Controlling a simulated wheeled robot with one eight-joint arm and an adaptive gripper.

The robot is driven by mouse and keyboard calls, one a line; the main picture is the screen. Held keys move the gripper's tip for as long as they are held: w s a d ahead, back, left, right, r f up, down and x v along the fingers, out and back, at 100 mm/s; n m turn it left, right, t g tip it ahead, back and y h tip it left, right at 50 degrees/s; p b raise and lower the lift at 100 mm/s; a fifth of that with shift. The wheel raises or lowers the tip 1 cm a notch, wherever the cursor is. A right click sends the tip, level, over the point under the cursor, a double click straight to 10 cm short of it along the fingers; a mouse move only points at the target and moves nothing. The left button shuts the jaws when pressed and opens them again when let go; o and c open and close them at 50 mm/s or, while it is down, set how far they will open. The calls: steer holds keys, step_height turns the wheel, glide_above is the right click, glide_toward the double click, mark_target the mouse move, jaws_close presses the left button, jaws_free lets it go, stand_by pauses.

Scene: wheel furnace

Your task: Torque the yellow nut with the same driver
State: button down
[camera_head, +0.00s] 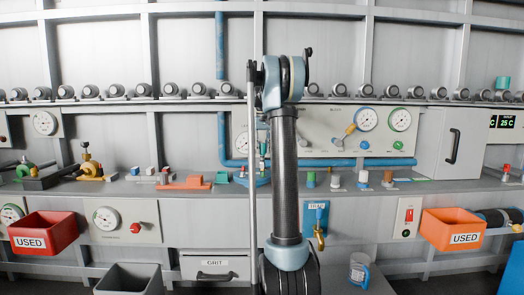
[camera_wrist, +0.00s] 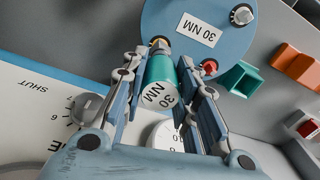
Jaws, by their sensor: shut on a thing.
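In the wrist view my gripper (camera_wrist: 164,62) is shut on a teal driver (camera_wrist: 161,84) marked 30 NM. The driver's far end is at the yellow nut (camera_wrist: 160,41) on a blue round plate (camera_wrist: 175,22); the driver partly covers the nut, and I cannot tell whether it is seated on it. The plate bears a white 30 NM label, a red nut (camera_wrist: 209,66) and a grey nut (camera_wrist: 242,14).
A teal open holder (camera_wrist: 240,79) and an orange block (camera_wrist: 297,66) lie right of the plate in the wrist view. In the head view, gauges and a blue pipe (camera_head: 345,162) line the back panel. Red (camera_head: 43,232) and orange (camera_head: 452,228) bins hang in front.

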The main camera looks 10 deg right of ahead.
steer(key=shift+f, duration=0.45)
steer(key=c, duration=1.2)
jaws_free()
